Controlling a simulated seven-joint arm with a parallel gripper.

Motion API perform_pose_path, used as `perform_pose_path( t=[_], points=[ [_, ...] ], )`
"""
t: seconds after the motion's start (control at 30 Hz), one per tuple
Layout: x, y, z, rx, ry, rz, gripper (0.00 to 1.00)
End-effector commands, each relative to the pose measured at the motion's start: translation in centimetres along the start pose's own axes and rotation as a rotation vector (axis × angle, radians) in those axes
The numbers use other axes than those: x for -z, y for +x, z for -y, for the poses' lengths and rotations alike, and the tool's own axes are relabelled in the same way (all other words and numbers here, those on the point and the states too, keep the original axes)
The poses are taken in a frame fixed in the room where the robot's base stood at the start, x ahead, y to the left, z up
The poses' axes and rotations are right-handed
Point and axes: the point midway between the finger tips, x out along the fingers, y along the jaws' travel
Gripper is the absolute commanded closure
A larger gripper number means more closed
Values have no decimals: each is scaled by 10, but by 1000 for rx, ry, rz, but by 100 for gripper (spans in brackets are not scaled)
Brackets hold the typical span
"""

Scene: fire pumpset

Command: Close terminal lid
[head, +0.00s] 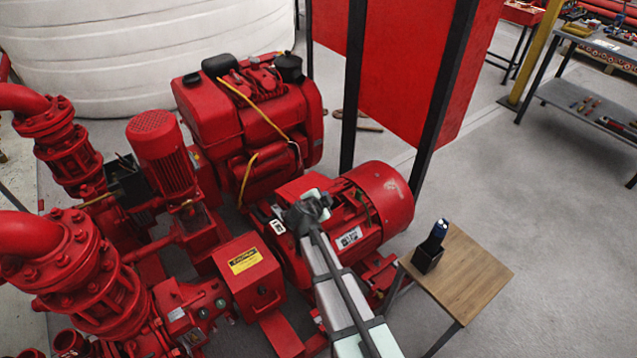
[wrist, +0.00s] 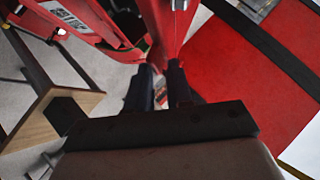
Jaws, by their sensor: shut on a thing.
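The red electric motor (head: 390,195) lies on its side in the middle of the head view. Its terminal box area is largely covered by my gripper (head: 312,205), which reaches over the top of the motor. In the wrist view my gripper (wrist: 161,75) has its two dark fingers close on either side of a narrow red piece (wrist: 162,30), which appears to be the terminal lid. The fingers are shut on this piece near its lower end. I cannot tell the lid's exact angle, and its hinge is not clear.
A small wooden table (head: 475,275) with a black holder (head: 427,259) and flashlight (head: 438,233) stands right of the motor. A red panel (head: 400,60) on dark posts stands behind it. A red engine (head: 250,120) and a box with a yellow label (head: 245,261) crowd the left.

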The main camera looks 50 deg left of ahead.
Motion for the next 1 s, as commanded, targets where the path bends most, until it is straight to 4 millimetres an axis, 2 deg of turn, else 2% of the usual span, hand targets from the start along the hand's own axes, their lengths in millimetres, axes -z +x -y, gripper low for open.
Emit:
perform_pose_path(
  t=[0.2,0.4,0.6,1.0],
  points=[
    [-15,15,-30,0,-1,3,100],
    [-24,24,-45,2,0,3,100],
    [-29,30,-52,5,-1,3,100],
    [-31,32,-52,8,-1,3,100]
  ],
)
